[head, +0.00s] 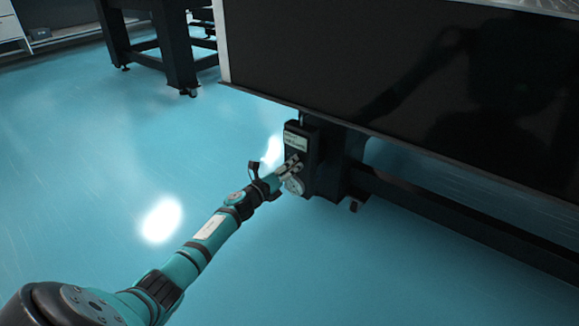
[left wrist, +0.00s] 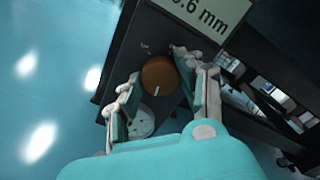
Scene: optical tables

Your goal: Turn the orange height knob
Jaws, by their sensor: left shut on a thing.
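The orange height knob (left wrist: 158,76) shows in the left wrist view, round with a white mark near its lower edge. It sits on the dark control box (head: 312,152) on the table's leg. My left gripper (head: 291,165) is at the box's face in the head view, where the fingers hide the knob. In the left wrist view the two fingers of my left gripper (left wrist: 160,82) stand on either side of the knob, shut on it. A display (left wrist: 207,14) above the knob reads "…6 mm", its first part cut off. My right gripper is not in view.
A pale round dial (head: 294,185) sits on the box just below the gripper. The optical table's dark side panel (head: 370,65) overhangs the box. A low dark beam (head: 450,205) runs to the right. Another dark table frame (head: 175,50) stands behind. The blue floor at left is clear.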

